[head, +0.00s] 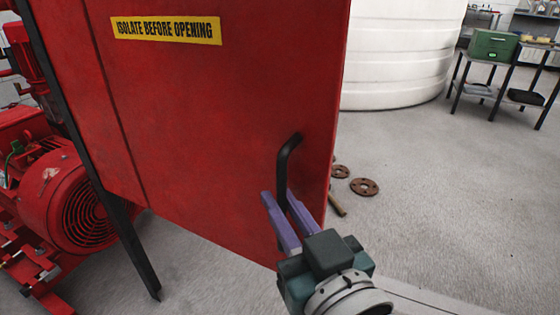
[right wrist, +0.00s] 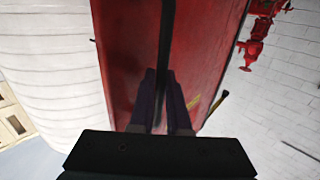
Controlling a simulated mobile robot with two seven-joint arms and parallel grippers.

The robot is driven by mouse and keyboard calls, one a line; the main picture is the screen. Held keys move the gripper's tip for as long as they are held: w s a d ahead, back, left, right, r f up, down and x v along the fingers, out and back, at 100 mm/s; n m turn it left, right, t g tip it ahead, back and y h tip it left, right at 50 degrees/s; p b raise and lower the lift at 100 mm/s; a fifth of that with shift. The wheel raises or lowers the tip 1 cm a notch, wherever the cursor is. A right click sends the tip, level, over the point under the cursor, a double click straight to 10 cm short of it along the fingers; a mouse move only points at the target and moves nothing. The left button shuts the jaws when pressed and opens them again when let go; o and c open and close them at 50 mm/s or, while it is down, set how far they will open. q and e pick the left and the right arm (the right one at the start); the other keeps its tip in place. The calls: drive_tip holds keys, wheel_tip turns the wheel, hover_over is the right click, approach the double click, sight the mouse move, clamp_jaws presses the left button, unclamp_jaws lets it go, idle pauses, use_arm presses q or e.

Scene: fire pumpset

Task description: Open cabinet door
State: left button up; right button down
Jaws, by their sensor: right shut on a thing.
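The red cabinet door (head: 210,110) fills the upper left of the head view and carries a yellow "ISOLATE BEFORE OPENING" label (head: 166,29). Its black bar handle (head: 287,160) is near the door's right edge. My right gripper (head: 284,208) has its purple fingers around the handle's lower part and is shut on it. In the right wrist view the fingers (right wrist: 161,98) close on the dark handle (right wrist: 167,40) in front of the red door (right wrist: 130,60). My left gripper is not in view. How far the door stands open I cannot tell.
A red pump motor (head: 75,205) and a black post (head: 120,215) stand at the left. A white tank (head: 400,50) stands behind the door. Rusty flanges (head: 364,187) lie on the floor. A table with a green box (head: 493,45) is far right.

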drive_tip(key=shift+s+a, duration=0.1)
drive_tip(key=shift+f, duration=0.1)
drive_tip(key=c, duration=0.9)
unclamp_jaws()
drive_tip(key=shift+s+p, duration=0.3)
drive_tip(key=shift+s, duration=0.05)
drive_tip(key=p+v, duration=0.2)
drive_tip(key=v, duration=0.7)
